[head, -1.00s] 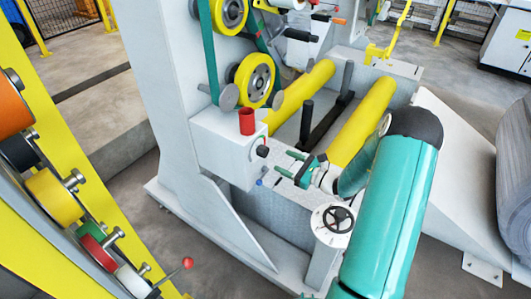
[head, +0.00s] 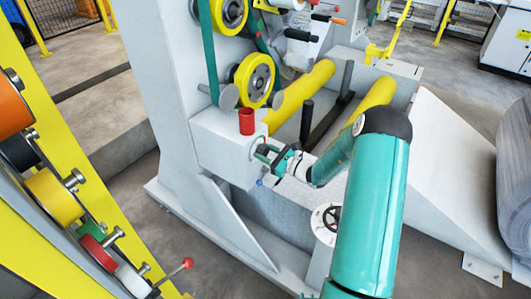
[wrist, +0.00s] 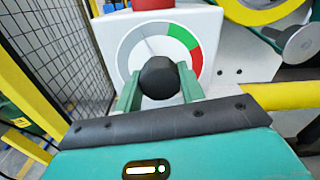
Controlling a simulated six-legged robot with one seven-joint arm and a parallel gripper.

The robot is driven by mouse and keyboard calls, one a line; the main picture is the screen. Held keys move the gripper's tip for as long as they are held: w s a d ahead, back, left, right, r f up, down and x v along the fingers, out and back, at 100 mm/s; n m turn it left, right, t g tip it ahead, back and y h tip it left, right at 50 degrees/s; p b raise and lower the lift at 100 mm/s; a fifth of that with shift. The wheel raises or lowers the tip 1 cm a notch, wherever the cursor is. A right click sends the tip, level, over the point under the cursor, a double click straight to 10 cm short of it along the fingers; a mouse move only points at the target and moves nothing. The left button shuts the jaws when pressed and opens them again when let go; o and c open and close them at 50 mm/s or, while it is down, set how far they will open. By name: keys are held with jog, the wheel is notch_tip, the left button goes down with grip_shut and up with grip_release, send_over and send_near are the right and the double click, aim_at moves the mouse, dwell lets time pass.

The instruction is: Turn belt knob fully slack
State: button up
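The belt knob is a round black knob (wrist: 159,78) on a dial (wrist: 133,50) with grey, green and red sectors, in the middle of the wrist view. The green and red sectors lie at its upper right and right. My gripper (head: 266,151) is at the dial face of the white box (head: 218,146) in the head view, where it mostly hides the knob. In the wrist view one green finger stands on each side of the knob, very close to it. I cannot tell whether both fingers touch it.
A red cylinder (head: 246,121) stands on top of the box. Yellow-rimmed wheels (head: 254,76) and a green belt (head: 210,50) are above it. Yellow rollers (head: 305,92) lie behind my arm.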

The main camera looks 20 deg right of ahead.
jog(key=c, duration=0.3)
jog(key=shift+c, duration=0.2)
jog(key=shift+n, duration=0.4)
jog(key=n, duration=1)
jog(key=shift+n, duration=0.4)
jog(key=n, duration=1.1)
jog(key=shift+d+n, duration=0.1)
jog(key=shift+n, duration=0.2)
